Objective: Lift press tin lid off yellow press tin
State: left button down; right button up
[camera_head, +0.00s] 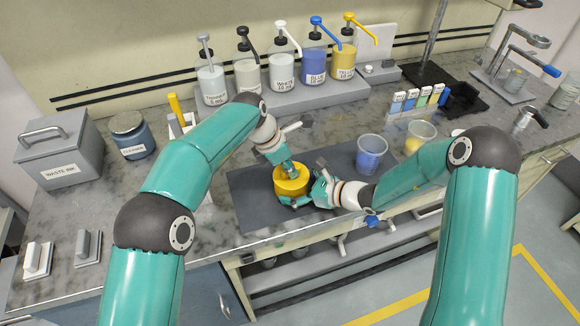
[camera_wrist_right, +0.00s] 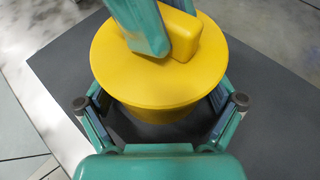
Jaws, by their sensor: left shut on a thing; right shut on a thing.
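The yellow press tin (camera_head: 292,189) stands on the dark mat; it also shows in the right wrist view (camera_wrist_right: 158,114). Its flat round yellow lid (camera_wrist_right: 125,75) sits on top, with a block-shaped yellow knob (camera_wrist_right: 184,35) in the middle. My left gripper (camera_head: 288,168) comes down from above and is shut on the lid's knob; its fingers (camera_wrist_right: 160,40) cover part of the knob. My right gripper (camera_head: 304,198) is shut around the tin's body from the side, below the lid's rim. Its fingers (camera_wrist_right: 160,108) lie on either side of the tin.
The dark mat (camera_head: 252,212) lies at the counter's front edge. Cups of blue (camera_head: 370,153) and yellow (camera_head: 418,137) stand to the right. Several pump bottles (camera_head: 282,72) line the back. A grey waste ink box (camera_head: 60,158) and a cleaner jar (camera_head: 132,134) stand at left.

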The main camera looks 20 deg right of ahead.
pick_arm(q)
jog(key=shift+r, duration=0.1)
jog(key=shift+r, duration=1.45)
jog(key=shift+r, duration=2.5)
pick_arm(e)
jog(key=o, duration=1.3)
